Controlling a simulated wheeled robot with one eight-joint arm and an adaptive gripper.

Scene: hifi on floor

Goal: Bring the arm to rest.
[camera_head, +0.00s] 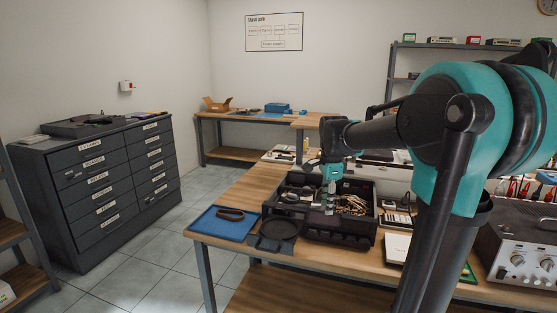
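My arm reaches from the right side of the picture over the workbench (250,184). My gripper (329,208) points down over the black divided crate (318,237) on the bench. Its fingers are small and pale at this distance, and I cannot tell whether they are open or shut, or hold anything. The crate has several compartments with dark parts and a tangle of tan pieces (353,204) right of the gripper. Whether the fingertips touch anything in the crate is not clear.
A blue mat (213,228) with a brown loop (230,214) lies left of the crate. A round black dish (277,229) sits at its front left. A silver instrument (518,255) stands at right. A grey drawer cabinet (98,180) stands at left. Floor between them is clear.

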